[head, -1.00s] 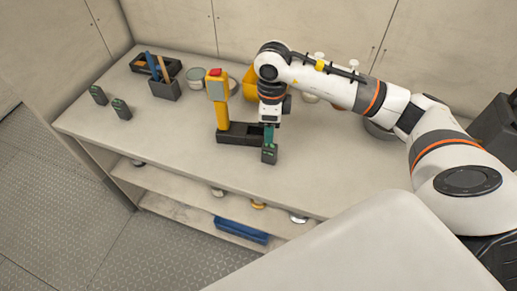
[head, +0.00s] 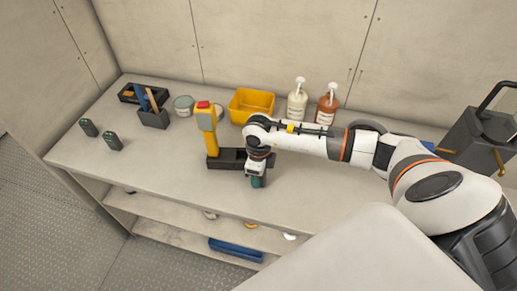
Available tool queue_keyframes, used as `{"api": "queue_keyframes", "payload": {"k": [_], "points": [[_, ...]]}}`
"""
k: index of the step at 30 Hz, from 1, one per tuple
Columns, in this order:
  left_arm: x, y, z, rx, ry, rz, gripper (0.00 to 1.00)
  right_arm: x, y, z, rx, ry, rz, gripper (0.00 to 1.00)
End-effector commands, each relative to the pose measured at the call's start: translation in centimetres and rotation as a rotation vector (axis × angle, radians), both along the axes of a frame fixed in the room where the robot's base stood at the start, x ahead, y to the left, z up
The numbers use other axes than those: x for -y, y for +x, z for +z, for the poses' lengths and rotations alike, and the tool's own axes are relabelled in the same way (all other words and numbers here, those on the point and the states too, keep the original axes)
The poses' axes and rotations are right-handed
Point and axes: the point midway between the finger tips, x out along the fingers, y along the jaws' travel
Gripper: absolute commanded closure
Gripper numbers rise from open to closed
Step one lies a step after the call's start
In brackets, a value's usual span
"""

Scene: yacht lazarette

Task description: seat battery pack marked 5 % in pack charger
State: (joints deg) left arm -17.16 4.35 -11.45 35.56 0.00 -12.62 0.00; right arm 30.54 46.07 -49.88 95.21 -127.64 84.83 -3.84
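My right gripper (head: 257,172) comes in from the right, pointing down at the worktop just right of the black charger base (head: 226,159). A small dark green piece (head: 258,182) shows under it, probably a battery pack. The hand hides most of it, and I cannot tell whether the fingers are closed. Two dark packs with green marks, a left one (head: 88,127) and a right one (head: 113,140), stand at the left. Their percentages are too small to read. My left gripper is out of view.
A yellow bin (head: 251,104), a white pump bottle (head: 297,103) and a brown one (head: 327,107) stand at the back. A tool holder (head: 153,119) and a tin (head: 184,105) are at left. A grey caddy (head: 478,138) is at right. The front worktop is mostly clear.

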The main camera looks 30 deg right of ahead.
Motion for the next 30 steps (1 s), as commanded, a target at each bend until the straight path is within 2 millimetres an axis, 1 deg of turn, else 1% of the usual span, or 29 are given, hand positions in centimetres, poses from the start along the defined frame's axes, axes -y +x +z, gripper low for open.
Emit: {"api": "queue_keyframes", "payload": {"k": [1, 5, 11, 12, 14, 21, 28, 30], "points": [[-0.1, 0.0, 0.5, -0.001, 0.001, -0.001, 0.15, -0.1, 0.0, -0.5, -0.002, 0.002, 0.000, 0.49], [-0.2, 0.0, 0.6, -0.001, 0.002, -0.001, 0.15, 0.0, 0.0, -1.6, 0.001, 0.001, -0.001, 0.49], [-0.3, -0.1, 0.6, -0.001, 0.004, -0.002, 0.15, 0.0, 0.1, -1.9, 0.002, 0.001, 0.001, 0.49], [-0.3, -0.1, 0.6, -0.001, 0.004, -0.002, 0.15, 0.0, 0.1, -1.9, 0.002, 0.001, 0.001, 0.51], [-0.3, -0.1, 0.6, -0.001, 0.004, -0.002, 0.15, 0.0, 0.1, -1.8, 0.002, 0.001, 0.001, 0.61], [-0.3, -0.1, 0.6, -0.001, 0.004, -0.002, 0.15, 0.0, 0.1, -1.8, 0.002, 0.001, 0.000, 1.00], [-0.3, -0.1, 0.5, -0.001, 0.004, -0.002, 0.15, 0.0, 0.1, -1.7, 0.003, 0.001, 0.000, 1.00], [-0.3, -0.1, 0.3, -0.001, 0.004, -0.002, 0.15, 0.0, 0.1, -1.3, 0.004, 0.001, 0.000, 1.00]]}}
